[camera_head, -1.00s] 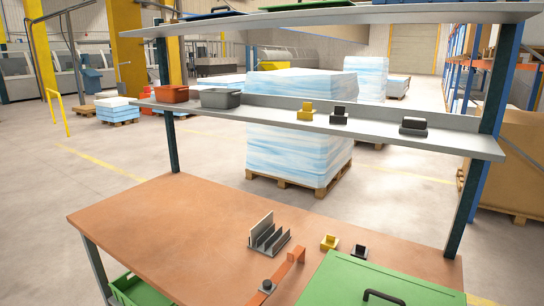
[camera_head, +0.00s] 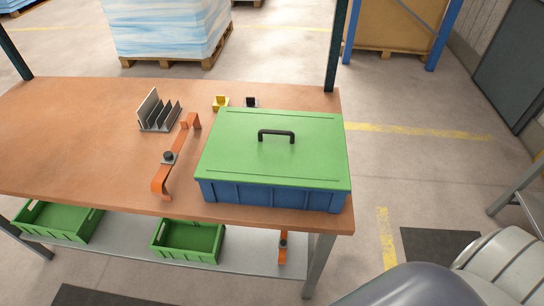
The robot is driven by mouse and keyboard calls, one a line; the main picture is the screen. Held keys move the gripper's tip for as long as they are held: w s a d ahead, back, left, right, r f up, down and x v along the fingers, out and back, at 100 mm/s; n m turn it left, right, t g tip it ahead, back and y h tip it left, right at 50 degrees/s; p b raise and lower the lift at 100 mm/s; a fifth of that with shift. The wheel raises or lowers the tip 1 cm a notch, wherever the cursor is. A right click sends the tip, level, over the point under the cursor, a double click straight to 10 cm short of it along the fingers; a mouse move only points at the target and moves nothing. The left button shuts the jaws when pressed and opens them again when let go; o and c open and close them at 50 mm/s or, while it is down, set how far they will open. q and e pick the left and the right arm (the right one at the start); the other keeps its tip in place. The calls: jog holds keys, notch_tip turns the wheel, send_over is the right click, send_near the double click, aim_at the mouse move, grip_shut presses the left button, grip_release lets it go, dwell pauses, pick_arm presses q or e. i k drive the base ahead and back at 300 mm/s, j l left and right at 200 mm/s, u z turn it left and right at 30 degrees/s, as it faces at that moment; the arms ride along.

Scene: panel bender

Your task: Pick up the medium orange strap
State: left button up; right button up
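An orange strap (camera_head: 181,142) with bent ends and a dark knob on a grey block at its middle lies on the brown worktop, left of the green-lidded box. Another orange strap (camera_head: 283,247) with a dark knob shows partly at the right end of the lower shelf; its upper part is hidden by the tabletop. I cannot tell from their looks which one is the medium strap. Neither of my grippers is in view.
A blue box with a green lid (camera_head: 275,150) and black handle fills the worktop's right end (camera_head: 80,130). A grey slotted rack (camera_head: 160,112) and small yellow (camera_head: 220,103) and black (camera_head: 251,102) blocks stand behind. Green crates (camera_head: 188,240) sit on the lower shelf (camera_head: 125,240).

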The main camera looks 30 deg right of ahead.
aim_at(158, 188)
jog(key=k+l, duration=0.15)
jog(key=l, duration=0.2)
jog(key=k+l, duration=0.2)
jog(key=l, duration=0.15)
jog(key=k+l, duration=0.15)
jog(key=l, duration=0.15)
jog(key=k+l, duration=0.2)
jog(key=l, duration=0.15)
jog(key=z, duration=0.05)
